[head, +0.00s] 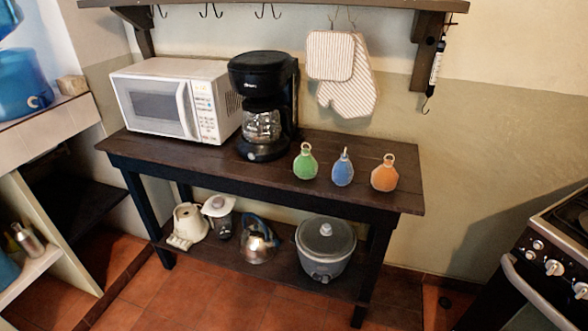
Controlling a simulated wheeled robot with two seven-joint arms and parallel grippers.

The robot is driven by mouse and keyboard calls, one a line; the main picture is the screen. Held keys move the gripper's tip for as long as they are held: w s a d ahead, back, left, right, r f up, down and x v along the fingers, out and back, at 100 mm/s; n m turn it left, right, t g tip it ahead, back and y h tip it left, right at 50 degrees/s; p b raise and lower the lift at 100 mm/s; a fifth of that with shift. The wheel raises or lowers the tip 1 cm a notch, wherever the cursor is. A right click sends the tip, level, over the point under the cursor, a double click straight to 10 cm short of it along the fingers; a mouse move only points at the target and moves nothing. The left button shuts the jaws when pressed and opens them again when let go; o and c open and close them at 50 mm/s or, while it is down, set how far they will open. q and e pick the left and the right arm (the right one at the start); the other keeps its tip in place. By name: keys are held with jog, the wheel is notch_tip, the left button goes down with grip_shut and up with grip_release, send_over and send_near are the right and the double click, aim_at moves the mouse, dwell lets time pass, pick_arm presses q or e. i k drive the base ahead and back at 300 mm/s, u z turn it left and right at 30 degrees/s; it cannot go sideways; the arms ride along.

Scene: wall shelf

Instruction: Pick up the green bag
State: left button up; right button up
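The green bag (305,163) is small and rounded with a narrow neck and a loop on top. It stands upright on the dark wooden table (225,171), to the right of the black coffee maker. A similar blue bag (343,169) stands to its right, and an orange bag (384,175) stands further right. There are gaps between the three. Neither of my grippers is in the head view.
A white microwave (177,98) and a black coffee maker (262,110) stand on the table's left part. A shelf (290,5) with hooks and hanging striped mitts (345,75) is above. A stove (553,260) is at right. Appliances fill the lower shelf.

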aim_at(305, 167)
jog(key=u, duration=0.7)
jog(key=i, duration=1.1)
jog(key=z, duration=0.3)
